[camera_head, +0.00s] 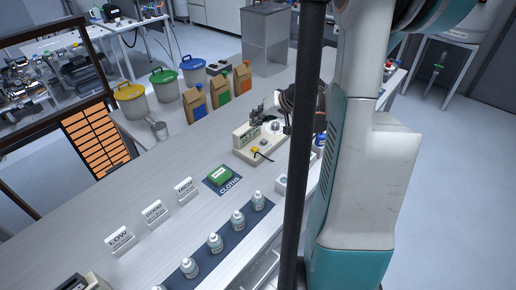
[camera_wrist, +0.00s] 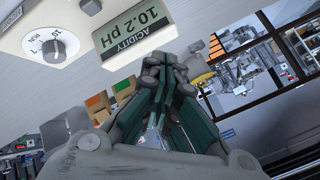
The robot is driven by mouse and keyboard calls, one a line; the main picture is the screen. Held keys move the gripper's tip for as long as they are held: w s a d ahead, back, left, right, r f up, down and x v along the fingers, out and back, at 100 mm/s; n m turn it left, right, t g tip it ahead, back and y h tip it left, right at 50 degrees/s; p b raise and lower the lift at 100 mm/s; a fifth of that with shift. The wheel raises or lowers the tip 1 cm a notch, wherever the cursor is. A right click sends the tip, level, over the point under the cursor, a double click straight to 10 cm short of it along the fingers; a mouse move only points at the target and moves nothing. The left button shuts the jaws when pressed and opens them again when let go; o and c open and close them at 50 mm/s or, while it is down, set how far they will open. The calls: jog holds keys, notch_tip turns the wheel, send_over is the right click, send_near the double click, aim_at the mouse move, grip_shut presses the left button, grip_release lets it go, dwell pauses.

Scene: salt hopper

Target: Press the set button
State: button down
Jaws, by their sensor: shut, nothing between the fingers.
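In the wrist view a pale panel (camera_wrist: 95,62) shows a display (camera_wrist: 135,33) reading "ACIDITY 10.2 pH" and a round dial knob (camera_wrist: 56,48). I cannot make out a button labelled set. My gripper (camera_wrist: 165,68) is shut and empty, its fingertips just below the display in the picture; I cannot tell whether they touch it. In the head view my arm and a dark post partly hide the gripper.
Several small bottles (camera_head: 238,221) stand on a dark strip along the bench front. Sign stands (camera_head: 154,213), lidded bins (camera_head: 164,84) and paper bags (camera_head: 219,86) stand left of the instrument.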

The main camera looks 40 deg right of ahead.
aim_at(256, 147)
dwell(0.4)
notch_tip(256, 147, down, 9)
jog(key=b, duration=0.6)
jog(key=shift+r+b, duration=0.1)
jog(key=shift+b, duration=0.3)
dwell(0.9)
jog(key=shift+f+b, duration=0.4)
jog(key=shift+f+b, duration=0.5)
jog(key=shift+f, duration=0.05)
dwell(0.8)
jog(key=shift+r, duration=0.1)
jog(key=shift+r+p, duration=0.7)
jog(key=shift+r, duration=0.2)
jog(key=shift+r+p, duration=1.8)
jog(key=shift+r, duration=0.7)
